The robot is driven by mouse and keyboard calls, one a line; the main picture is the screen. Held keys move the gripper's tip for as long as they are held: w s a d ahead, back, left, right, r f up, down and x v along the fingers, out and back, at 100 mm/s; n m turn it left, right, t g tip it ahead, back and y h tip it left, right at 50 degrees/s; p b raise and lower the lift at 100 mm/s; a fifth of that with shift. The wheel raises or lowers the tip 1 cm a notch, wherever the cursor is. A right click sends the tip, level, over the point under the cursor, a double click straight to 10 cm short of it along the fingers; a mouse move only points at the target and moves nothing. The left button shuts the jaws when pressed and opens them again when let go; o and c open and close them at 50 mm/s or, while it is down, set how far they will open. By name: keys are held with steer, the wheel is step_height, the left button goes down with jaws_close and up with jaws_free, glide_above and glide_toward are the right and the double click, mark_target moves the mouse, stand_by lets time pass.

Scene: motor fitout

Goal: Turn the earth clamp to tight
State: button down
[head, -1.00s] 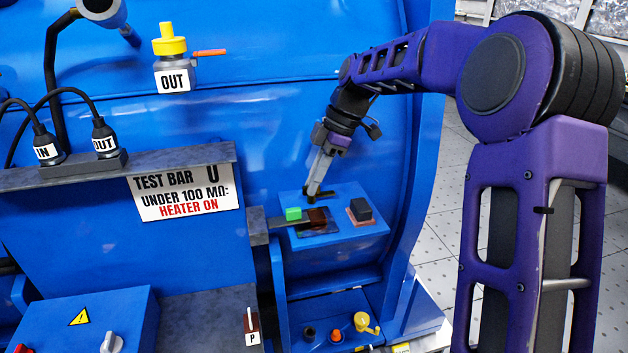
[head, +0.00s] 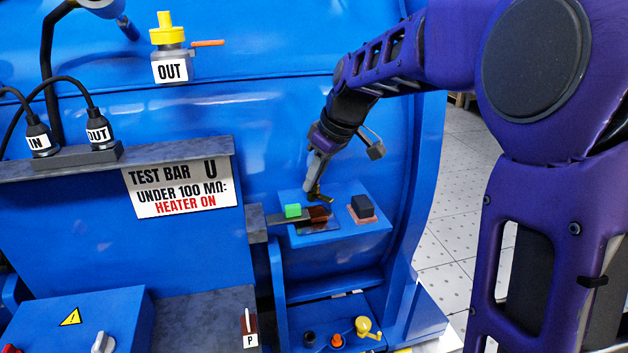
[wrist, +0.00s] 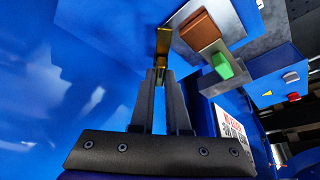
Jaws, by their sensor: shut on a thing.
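The earth clamp appears to be the small brass bar handle (head: 325,199) at the back of a blue box top (head: 345,232) in the head view. In the wrist view the brass bar (wrist: 163,45) stands up between and beyond my fingertips. My gripper (head: 315,190) reaches down to it from above, and in the wrist view my gripper (wrist: 160,76) is shut on the lower part of the bar. The clamp's base is hidden, and I cannot read a tightness mark.
In front of the clamp are a green block (head: 292,211) and a brown block (head: 319,213) on a grey strip. A black block (head: 362,206) on a reddish pad sits to the right. A blue curved wall (head: 300,120) rises close behind.

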steer(key=m+t+h, duration=0.1)
steer(key=m, duration=0.3)
steer(key=shift+s+a, duration=0.1)
steer(key=shift+a, duration=0.05)
steer(key=shift+m+t+h, duration=0.3)
steer(key=shift+m+h, duration=0.5)
steer(key=shift+m, duration=1)
steer(key=c, duration=0.9)
jaws_free()
steer(key=shift+r+p, duration=0.1)
steer(key=shift+p, duration=0.2)
